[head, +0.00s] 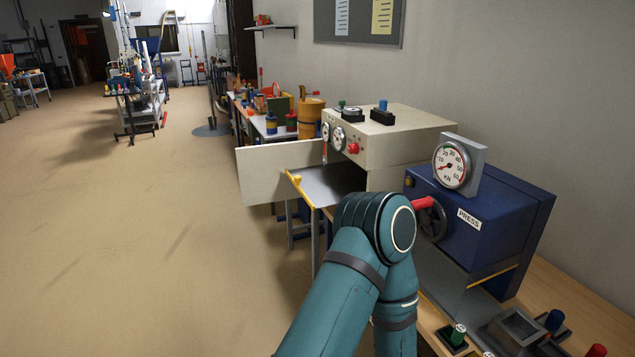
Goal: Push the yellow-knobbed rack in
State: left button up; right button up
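The rack (335,183) is a flat grey shelf with a yellow front edge and a small yellow knob (297,179). It sticks out of the front opening of the cream oven (385,145). The oven's door (275,173) stands open, swung out to the left. One of my teal arms rises from the bottom middle, bends in front of the rack's near side and folds back down. It hides part of the rack and of the oven's lower front. Neither of my grippers shows.
A blue press (480,222) with a red-handled wheel (432,218) and a gauge (452,165) stands right of the oven. Small knobbed blocks and a grey box (515,328) sit on the wooden bench at lower right. The floor at left is open.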

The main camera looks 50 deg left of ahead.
aim_at(296, 180)
jog(key=u, duration=1.45)
jog(key=i+j, duration=0.1)
jog(key=u, duration=0.05)
